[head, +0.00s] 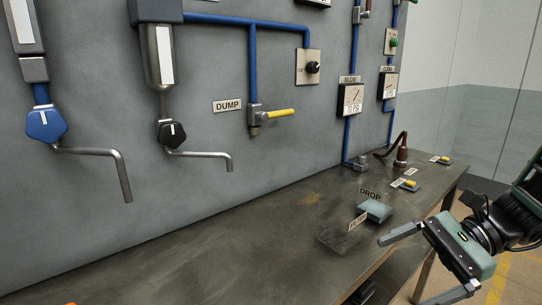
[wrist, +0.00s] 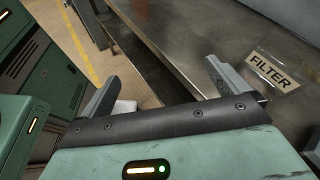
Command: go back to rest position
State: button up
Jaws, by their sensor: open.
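My gripper (head: 428,262) is open in the head view, at the lower right, off the front edge of the workbench (head: 190,262). Its two fingers are spread wide with nothing between them. In the wrist view my gripper (wrist: 160,90) also shows both fingers apart and empty, with the floor and the bench edge beyond them.
The bench holds a grey-green block (head: 375,210) by the DROP label, a FILTER label (head: 357,221) and small yellow-handled parts (head: 410,183). The wall carries pipes, gauges, a yellow DUMP lever (head: 280,113) and two bent spouts (head: 105,160). The bench's near left is mostly clear.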

jog(key=s+a+r+n+h+p, duration=0.1)
jog(key=s+a+n+h, duration=0.4)
jog(key=n, duration=0.6)
jog(key=s+a+r+n+h+p, duration=0.1)
jog(key=s+a+n+h, duration=0.4)
jog(key=n, duration=0.6)
jog(key=s+h+p, duration=0.1)
jog(key=s+h, duration=0.1)
jog(key=s, duration=0.1)
jog(key=shift+s+r+t+h, duration=0.25)
jog(key=shift+t+h, duration=0.15)
